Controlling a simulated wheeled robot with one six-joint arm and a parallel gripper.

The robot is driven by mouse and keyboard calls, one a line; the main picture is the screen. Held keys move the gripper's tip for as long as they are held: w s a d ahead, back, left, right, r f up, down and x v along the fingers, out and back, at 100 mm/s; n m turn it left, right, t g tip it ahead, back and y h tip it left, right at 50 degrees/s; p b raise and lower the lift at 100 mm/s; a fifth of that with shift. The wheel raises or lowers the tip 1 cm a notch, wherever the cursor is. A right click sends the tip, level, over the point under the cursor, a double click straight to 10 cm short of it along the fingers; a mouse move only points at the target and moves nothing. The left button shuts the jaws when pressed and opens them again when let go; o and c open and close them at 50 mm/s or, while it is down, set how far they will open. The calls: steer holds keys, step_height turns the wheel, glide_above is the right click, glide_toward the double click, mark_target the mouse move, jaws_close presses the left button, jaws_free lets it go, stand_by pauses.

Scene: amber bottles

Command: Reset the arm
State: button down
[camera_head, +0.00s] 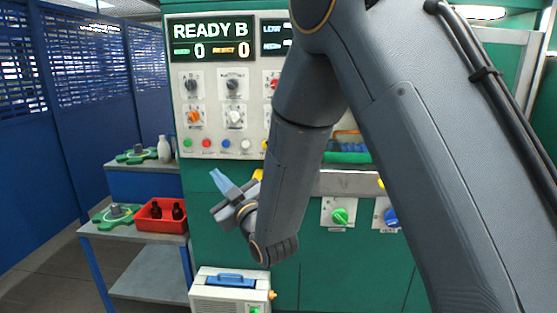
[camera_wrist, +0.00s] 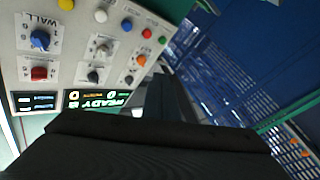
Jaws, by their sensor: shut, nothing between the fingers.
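My arm crosses the right and middle of the head view, bent downward. My gripper (camera_head: 220,181) is at its end, left of the forearm, in front of the green machine (camera_head: 222,260). Its blue fingertips point up and left, shut with nothing between them. In the wrist view, the dark gripper body (camera_wrist: 150,150) fills the bottom. The control panel (camera_wrist: 75,65) shows there turned over, at the left. In the head view the panel (camera_head: 210,140) stands above the gripper, with a screen reading "READY B".
A red bin (camera_head: 147,222) with dark bottles (camera_head: 178,211) stands on a cart (camera_head: 150,238) at left. A white bottle (camera_head: 164,149) stands on a shelf behind. A pale box with a blue handle (camera_head: 231,281) is below the gripper. Blue partitions (camera_head: 80,130) stand at far left.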

steer(key=d+f+m+g+h, duration=0.3)
steer(key=d+f+h, duration=0.15)
steer(key=d, duration=0.45)
steer(key=d+f+m+g+h, duration=0.2)
steer(key=d+f+m+h, duration=0.15)
steer(key=d+f, duration=0.45)
steer(key=s+d+f+m+g+h, duration=0.1)
steer(key=s+d+m+g, duration=0.1)
steer(key=s+d, duration=0.4)
steer(key=s+d+f+m+g+h, duration=0.1)
steer(key=s+d+g, duration=0.3)
steer(key=s, duration=0.6)
steer(key=s+d+f+m+g+h+b, duration=0.1)
steer(key=s+d+f+m+g, duration=0.1)
steer(key=s+d, duration=0.5)
steer(key=shift+s+d+f+m+g+h, duration=0.2)
steer(key=shift+s+d+m+g+h, duration=0.25)
steer(key=shift+g, duration=0.45)
